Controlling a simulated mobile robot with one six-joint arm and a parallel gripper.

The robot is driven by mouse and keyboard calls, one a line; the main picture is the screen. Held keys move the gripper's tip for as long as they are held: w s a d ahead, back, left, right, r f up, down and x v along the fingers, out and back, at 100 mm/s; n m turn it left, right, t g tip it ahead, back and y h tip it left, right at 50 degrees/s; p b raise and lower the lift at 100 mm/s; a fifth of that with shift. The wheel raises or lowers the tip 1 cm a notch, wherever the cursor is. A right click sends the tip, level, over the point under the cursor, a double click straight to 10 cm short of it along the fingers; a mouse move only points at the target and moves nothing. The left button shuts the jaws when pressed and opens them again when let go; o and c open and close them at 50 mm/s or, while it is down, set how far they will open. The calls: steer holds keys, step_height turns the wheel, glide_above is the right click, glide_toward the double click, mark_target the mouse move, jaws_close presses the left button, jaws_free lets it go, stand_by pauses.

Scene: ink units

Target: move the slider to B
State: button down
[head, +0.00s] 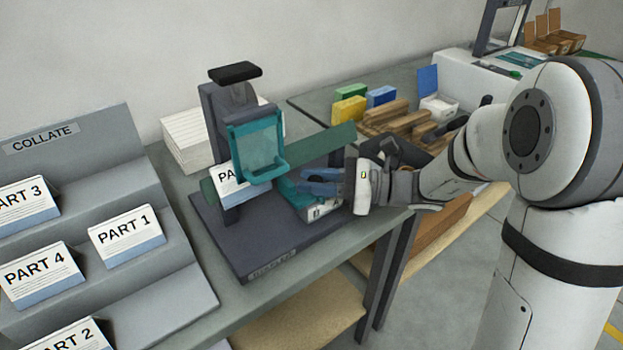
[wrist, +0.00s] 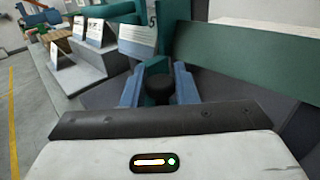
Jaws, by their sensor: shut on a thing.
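My gripper (head: 312,181) reaches in from the right at the dark base of the bench device, its blue fingers pointing left. In the wrist view my gripper (wrist: 158,78) has its fingers on either side of a round black knob (wrist: 159,90), shut on it. A teal upright piece (wrist: 153,50) stands just beyond the knob; this looks like the slider. In the head view a teal piece (head: 292,190) shows low by the fingers, and the knob is hidden. No letter B can be read in either view.
The device base (head: 235,238) carries a column with a teal guard (head: 257,147) and a long green bar (head: 325,147), close above my gripper. The grey stepped rack (head: 75,128) holds part cards to the left. Wooden pieces (head: 385,120) and coloured boxes lie behind.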

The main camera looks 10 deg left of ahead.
steer(key=shift+s+a+p, duration=0.45)
steer(key=shift+s+a, duration=0.1)
steer(key=shift+s, duration=0.05)
steer(key=c, duration=1.2)
jaws_free()
steer(key=shift+w, duration=0.1)
steer(key=shift+d, duration=0.1)
steer(key=d, duration=0.7)
steer(key=shift+w+d, duration=0.3)
steer(key=shift+d, duration=0.05)
